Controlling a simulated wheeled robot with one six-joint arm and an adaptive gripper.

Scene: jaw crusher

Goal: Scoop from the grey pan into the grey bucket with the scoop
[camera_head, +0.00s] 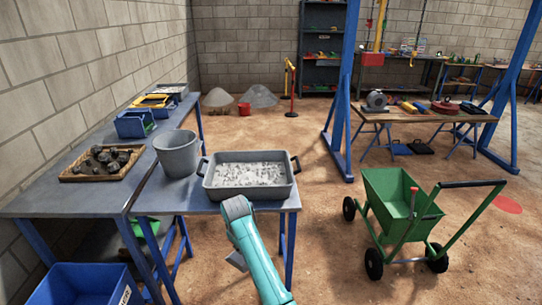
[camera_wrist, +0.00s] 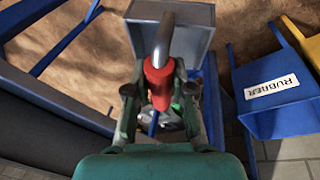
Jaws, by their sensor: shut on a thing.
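The grey pan (camera_head: 208,185) stands at the right end of the near table, with pale granules spread over its floor. The grey bucket (camera_head: 178,155) stands upright just left of the pan; its inside bottom is hidden. In the wrist view my gripper (camera_wrist: 160,92) is shut on the red handle of the scoop (camera_wrist: 158,78). The scoop's grey metal head (camera_wrist: 195,42) is beyond the fingers, over the floor; I cannot tell if it holds anything. In the head view my arm hides the gripper, below and in front of the pan.
A wooden tray (camera_head: 68,177) of dark rocks and blue bins (camera_head: 134,124) are left of the bucket. A blue bin labelled RUBBER (camera_wrist: 280,105) shows in the wrist view. A green cart (camera_head: 392,205) stands on the floor at right, with open floor between.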

